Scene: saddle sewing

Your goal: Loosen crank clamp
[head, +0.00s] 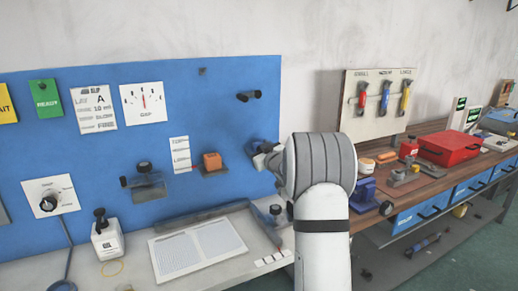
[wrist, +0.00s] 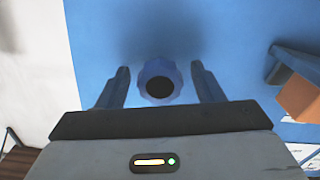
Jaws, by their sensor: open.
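A blue round knob with a dark centre (wrist: 160,80) shows in the wrist view against the blue board. It looks like the clamp's knob, though I cannot make out a crank arm. My gripper (wrist: 160,70) is open, with one finger on each side of the knob and a visible gap at both sides. In the head view my gripper (head: 262,153) is at the right part of the blue board, and my wrist hides most of what is behind it.
An orange block (head: 212,160) sits on a small shelf left of my gripper; it also shows in the wrist view (wrist: 300,99). A black peg (head: 248,96) sticks out above. A grey bench with a white sheet (head: 198,249) lies below. A wooden bench with a red toolbox (head: 452,148) stands right.

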